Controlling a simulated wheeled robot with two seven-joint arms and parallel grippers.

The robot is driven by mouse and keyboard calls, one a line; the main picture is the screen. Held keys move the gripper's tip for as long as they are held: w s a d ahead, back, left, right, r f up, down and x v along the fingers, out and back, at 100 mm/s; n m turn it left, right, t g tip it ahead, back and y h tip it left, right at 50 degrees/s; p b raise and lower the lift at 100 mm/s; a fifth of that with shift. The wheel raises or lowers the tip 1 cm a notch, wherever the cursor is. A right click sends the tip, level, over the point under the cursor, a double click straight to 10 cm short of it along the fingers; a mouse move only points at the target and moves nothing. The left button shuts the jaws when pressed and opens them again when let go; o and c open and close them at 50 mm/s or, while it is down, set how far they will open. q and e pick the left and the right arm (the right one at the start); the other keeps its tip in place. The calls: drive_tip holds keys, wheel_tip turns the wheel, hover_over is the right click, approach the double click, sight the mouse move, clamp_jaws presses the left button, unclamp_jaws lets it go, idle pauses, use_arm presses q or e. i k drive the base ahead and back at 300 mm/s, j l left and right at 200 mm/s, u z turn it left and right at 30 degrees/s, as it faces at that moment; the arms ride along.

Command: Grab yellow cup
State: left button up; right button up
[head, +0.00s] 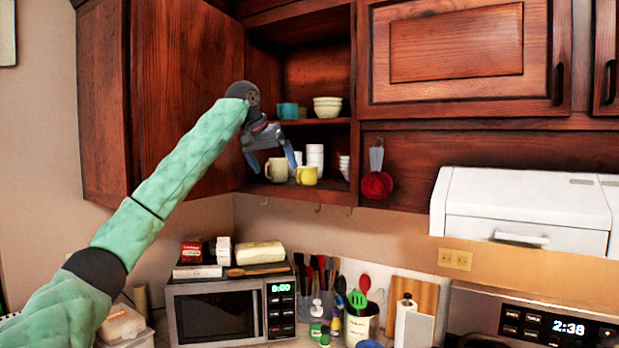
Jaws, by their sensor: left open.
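The yellow cup (307,176) stands upright on the lower shelf of the open wall cupboard, near the shelf's front edge. A cream mug (276,170) stands just left of it. My left arm reaches up from the lower left, and my left gripper (272,165) is in front of the cupboard opening. Its fingers are spread apart, one left of the cream mug and one near the upper left of the yellow cup. It holds nothing that I can see. I cannot tell the depth gap between the fingers and the cups. My right gripper is not in view.
White stacked cups (315,157) stand behind the yellow cup, with white bowls (344,166) to the right. A blue-green mug (288,111) and bowls (327,106) sit on the shelf above. The open cupboard door (187,95) is at left. A microwave (231,311) stands below.

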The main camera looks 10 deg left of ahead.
sight(306, 175)
drive_tip(key=i, duration=1)
